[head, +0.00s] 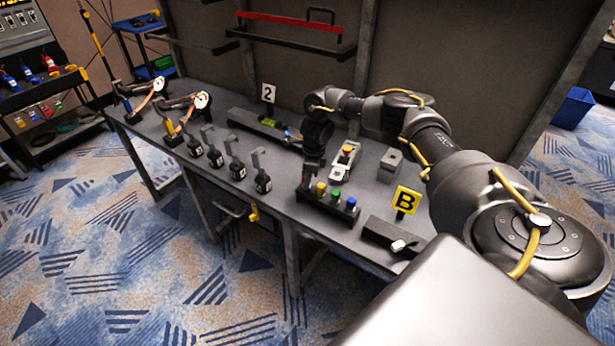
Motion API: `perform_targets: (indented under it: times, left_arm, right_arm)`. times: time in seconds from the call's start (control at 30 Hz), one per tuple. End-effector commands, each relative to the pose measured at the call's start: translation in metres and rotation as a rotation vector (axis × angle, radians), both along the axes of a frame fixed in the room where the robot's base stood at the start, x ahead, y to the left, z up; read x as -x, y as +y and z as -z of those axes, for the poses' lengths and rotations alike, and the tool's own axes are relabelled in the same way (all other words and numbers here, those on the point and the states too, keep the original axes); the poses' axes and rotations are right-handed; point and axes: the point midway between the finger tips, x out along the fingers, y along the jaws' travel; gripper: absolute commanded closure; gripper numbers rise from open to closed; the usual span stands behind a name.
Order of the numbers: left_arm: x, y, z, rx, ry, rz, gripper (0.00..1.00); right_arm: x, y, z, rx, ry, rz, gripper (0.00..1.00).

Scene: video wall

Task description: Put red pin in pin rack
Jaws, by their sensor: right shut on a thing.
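The pin rack (326,204) is a dark block near the front edge of the workbench. A yellow pin (320,188), a green pin (335,194) and a blue pin (351,202) stand upright in a row in it. My right gripper (308,178) points down at the rack's left end, beside the yellow pin. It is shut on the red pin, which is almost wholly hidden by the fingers. I cannot tell how deep the pin sits in the rack. My left gripper is not in view.
On the workbench (285,208), several black upright holders (238,170) stand left of the rack. A white and orange device (345,158), a grey block (390,165) and a yellow B sign (406,200) stand behind and right. A black box (390,236) lies at the right front.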

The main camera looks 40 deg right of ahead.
Motion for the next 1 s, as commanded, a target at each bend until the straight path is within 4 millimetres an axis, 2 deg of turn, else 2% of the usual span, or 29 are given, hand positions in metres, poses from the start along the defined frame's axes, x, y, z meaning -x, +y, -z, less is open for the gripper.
perform_targets:
  times: [0.37,0.4,0.53,0.57,0.77,0.9,1.0]
  left_arm:
    - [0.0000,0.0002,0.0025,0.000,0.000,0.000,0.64]
    - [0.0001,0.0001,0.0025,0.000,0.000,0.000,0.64]
    - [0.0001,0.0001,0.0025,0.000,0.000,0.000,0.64]
    - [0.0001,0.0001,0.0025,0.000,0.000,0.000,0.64]
    - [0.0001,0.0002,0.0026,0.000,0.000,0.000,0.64]
    - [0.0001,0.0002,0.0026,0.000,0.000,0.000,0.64]
    - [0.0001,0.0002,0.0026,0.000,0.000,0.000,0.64]
  right_arm:
    - [-0.0002,0.0000,0.0028,0.000,0.000,0.000,0.99]
    - [-0.0002,0.0000,0.0028,0.000,0.000,0.000,0.70]
    - [-0.0001,0.0000,0.0027,0.000,0.000,0.000,0.53]
    - [-0.0001,0.0000,0.0027,0.000,0.000,0.000,0.50]
    - [0.0000,0.0000,0.0029,0.000,0.000,0.000,0.49]
    - [0.0000,0.0000,0.0029,0.000,0.000,0.000,0.31]
    - [0.0000,0.0000,0.0029,0.000,0.000,0.000,0.28]
